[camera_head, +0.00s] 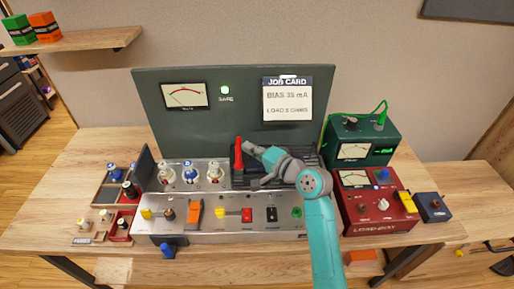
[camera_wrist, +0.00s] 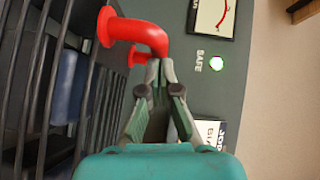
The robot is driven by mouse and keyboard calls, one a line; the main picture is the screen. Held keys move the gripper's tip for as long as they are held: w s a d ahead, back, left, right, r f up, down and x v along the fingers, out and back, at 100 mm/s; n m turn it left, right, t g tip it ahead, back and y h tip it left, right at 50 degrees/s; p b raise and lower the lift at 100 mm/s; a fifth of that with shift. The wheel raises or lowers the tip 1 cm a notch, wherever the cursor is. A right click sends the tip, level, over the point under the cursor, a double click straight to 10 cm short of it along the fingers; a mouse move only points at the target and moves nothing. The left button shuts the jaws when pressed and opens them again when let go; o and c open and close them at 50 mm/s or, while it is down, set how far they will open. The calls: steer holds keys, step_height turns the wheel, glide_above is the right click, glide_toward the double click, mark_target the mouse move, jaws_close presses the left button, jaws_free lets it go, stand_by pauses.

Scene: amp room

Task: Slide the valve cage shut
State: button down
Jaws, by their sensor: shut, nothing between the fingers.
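The valve cage (camera_head: 308,158) is a dark barred cover on the right part of the amplifier's (camera_head: 245,226) top. Its bars (camera_wrist: 62,75) fill the left of the wrist view. A red bent handle (camera_head: 238,154) stands at the cage's left end; it also shows in the wrist view (camera_wrist: 140,30). Several valves (camera_head: 190,173) stand uncovered to the left of the cage. My gripper (camera_head: 249,148) is shut and empty, its tips (camera_wrist: 155,72) right beside the handle. I cannot tell whether they touch it. My arm hides part of the cage.
A dark panel (camera_head: 150,110) with a meter, a lit green SAFE lamp (camera_head: 225,90) and a job card (camera_head: 287,99) rises behind. A green meter box (camera_head: 378,132) and red load box (camera_head: 358,210) stand right. Trays (camera_head: 106,188) of parts lie left.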

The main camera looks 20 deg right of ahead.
stand_by(0.3)
steer(key=w+a, duration=0.4)
steer(key=a, duration=0.9)
steer(key=w+a, duration=0.5)
steer(key=a, duration=0.9)
steer(key=shift+a, duration=0.25)
steer(key=shift+s+a+r, duration=0.1)
steer(key=shift+r, duration=0.1)
